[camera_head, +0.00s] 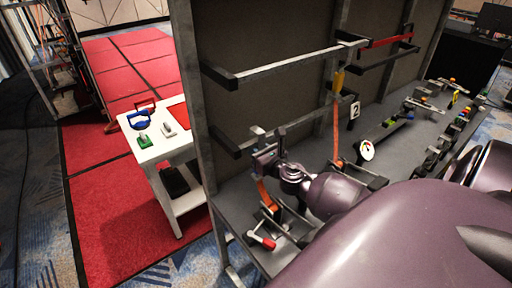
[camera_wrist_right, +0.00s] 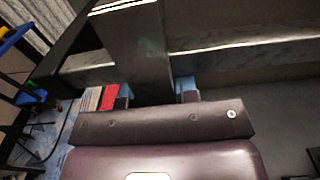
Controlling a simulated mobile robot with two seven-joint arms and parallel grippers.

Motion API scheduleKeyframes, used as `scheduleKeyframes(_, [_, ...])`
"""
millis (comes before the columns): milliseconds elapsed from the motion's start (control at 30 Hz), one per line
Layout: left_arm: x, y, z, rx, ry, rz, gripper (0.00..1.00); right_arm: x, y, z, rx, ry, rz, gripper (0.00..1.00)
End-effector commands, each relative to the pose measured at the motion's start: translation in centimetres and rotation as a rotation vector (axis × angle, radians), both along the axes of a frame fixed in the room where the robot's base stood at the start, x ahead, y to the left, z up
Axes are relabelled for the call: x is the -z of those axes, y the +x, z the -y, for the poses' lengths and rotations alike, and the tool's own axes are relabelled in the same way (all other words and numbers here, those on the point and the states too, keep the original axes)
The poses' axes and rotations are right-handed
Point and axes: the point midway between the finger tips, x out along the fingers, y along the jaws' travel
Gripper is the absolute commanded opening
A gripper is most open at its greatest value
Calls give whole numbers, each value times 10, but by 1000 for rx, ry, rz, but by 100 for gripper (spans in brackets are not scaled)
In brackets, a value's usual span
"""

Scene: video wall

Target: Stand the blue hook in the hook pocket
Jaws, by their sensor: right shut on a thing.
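A blue object (camera_head: 139,122), which looks like the blue hook, lies on the white side table (camera_head: 152,152) at left in the head view. Its exact shape is too small to tell, and I cannot make out the hook pocket. My right gripper (camera_head: 265,152) is at the grey rack, right of that table and apart from the blue object. In the wrist view, my right gripper (camera_wrist_right: 157,94) has its blue-tipped fingers shut on a dark grey bar (camera_wrist_right: 139,50) with a pale end. My left gripper is not in view.
The grey rack (camera_head: 200,100) has arms, including an upper bar (camera_head: 290,62) and a red bar (camera_head: 390,40). An orange strap (camera_head: 337,130) hangs near my arm. A green piece (camera_head: 144,141) and a grey piece (camera_head: 168,129) are on the table. Red carpet (camera_head: 110,215) is clear at left.

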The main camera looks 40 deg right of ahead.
Motion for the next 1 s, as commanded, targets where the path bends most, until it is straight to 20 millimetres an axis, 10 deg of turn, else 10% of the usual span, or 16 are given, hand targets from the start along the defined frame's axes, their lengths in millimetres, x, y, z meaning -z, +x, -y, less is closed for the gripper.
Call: scheduleKeyframes(1000, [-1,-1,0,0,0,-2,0,-18,-26,-1,3,-9,32,7])
